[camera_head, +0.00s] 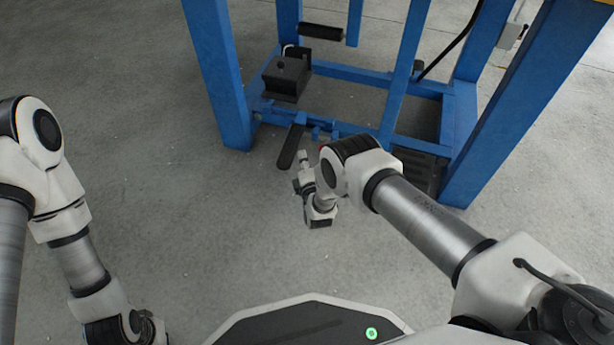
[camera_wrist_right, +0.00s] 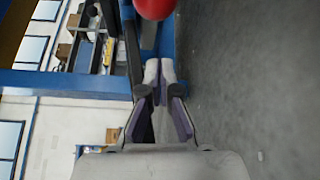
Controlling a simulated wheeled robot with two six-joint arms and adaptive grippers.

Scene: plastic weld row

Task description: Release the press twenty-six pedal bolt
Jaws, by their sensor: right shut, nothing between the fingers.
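The press's blue frame (camera_head: 225,75) stands ahead of me, with a long black pedal (camera_head: 291,146) low at its front. A round red knob (camera_wrist_right: 155,8), which looks like the pedal bolt's handle, is cut off by the top edge of the right wrist view. In the head view only a sliver of red shows beside my right wrist. My right gripper (camera_wrist_right: 160,70) is shut and empty, its fingertips just below the knob in the wrist picture and apart from it. My left gripper (camera_head: 150,327) is at the lower left edge, its fingers not clear.
A black box (camera_head: 287,75) sits on the frame's lower left part, with a black roller (camera_head: 321,32) above it. Blue legs and crossbars surround the pedal. The concrete floor (camera_head: 190,200) in front and to the left is clear.

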